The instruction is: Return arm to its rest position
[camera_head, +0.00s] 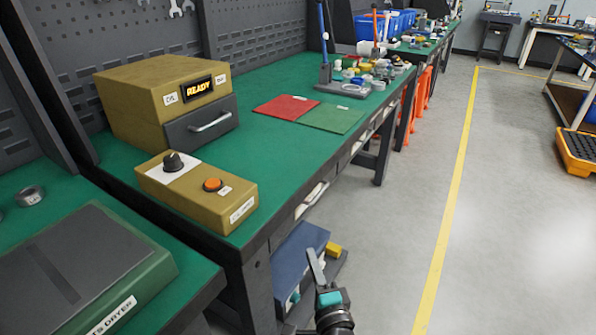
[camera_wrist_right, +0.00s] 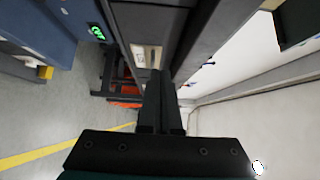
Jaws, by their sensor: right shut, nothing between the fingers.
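My right gripper (camera_head: 316,266) shows at the bottom middle of the head view, in front of the workbench and below its top, over the aisle side. Its fingers (camera_wrist_right: 160,104) are together and empty in the right wrist view, facing dark bench framing. My left gripper is not in either view. A yellow-brown tester (camera_head: 130,92) with a lit READY display and a grey drawer (camera_head: 195,128) stands on the green bench top (camera_head: 262,145). The drawer looks shut. A control box (camera_head: 215,210) with a black knob and an orange button sits in front of it.
A red mat (camera_head: 287,107) and a green mat (camera_head: 331,118) lie on the bench, with a tray of small parts (camera_head: 343,88) behind. A blue box (camera_head: 297,258) stands under the bench, near my right gripper.

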